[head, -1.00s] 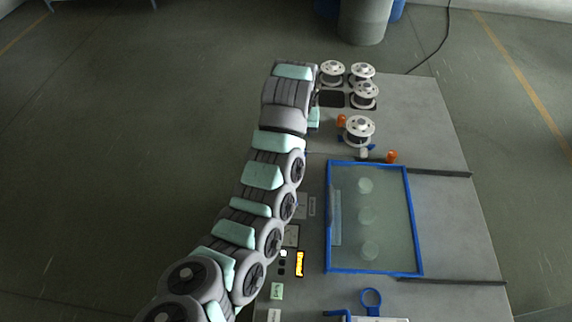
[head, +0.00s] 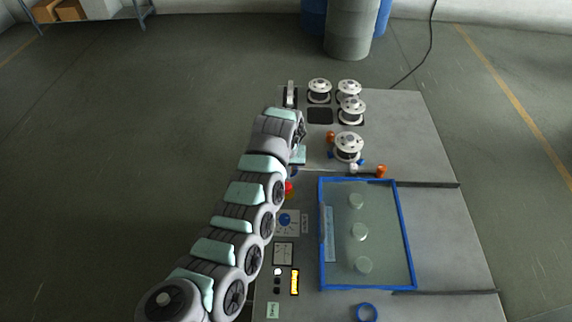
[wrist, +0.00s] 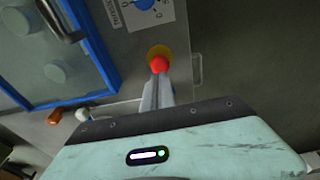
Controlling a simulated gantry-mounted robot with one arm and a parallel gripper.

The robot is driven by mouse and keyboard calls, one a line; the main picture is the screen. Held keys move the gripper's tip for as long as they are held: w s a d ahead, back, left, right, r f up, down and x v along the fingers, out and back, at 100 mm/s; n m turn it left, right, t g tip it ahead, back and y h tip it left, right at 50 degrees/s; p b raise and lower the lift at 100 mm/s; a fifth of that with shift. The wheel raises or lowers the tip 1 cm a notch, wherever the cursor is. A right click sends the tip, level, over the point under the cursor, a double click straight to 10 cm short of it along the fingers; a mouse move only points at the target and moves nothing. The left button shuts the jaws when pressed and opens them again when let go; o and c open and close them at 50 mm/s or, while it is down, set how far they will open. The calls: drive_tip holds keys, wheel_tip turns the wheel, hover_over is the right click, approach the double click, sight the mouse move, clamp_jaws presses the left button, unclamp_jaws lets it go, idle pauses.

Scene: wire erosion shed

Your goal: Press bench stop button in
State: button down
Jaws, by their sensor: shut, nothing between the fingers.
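The bench stop button is a red mushroom cap (wrist: 159,64) on a yellow base, in the upper middle of the wrist view. In the head view a small part of the red button (head: 289,188) shows just right of my arm. My gripper (wrist: 158,76) is shut and empty. Its fingertips are right at the near edge of the red cap and line up with it. I cannot tell whether they touch it, or how far in the cap sits. In the head view my arm hides most of the fingers.
A panel with a blue rotary knob (head: 285,219) lies close to the button. A blue-framed clear cover (head: 400,235) is to the right. Several wire spools (head: 348,146) stand at the bench's far end.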

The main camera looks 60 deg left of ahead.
sight(286, 185)
drive_tip(key=shift+w+a+f, duration=0.1)
drive_tip(key=shift+a+f, duration=0.1)
drive_tip(key=shift+f, duration=1.35)
drive_tip(key=shift+w+a+f, duration=0.1)
drive_tip(key=shift+a+f, duration=0.05)
drive_tip(key=shift+f, duration=1.35)
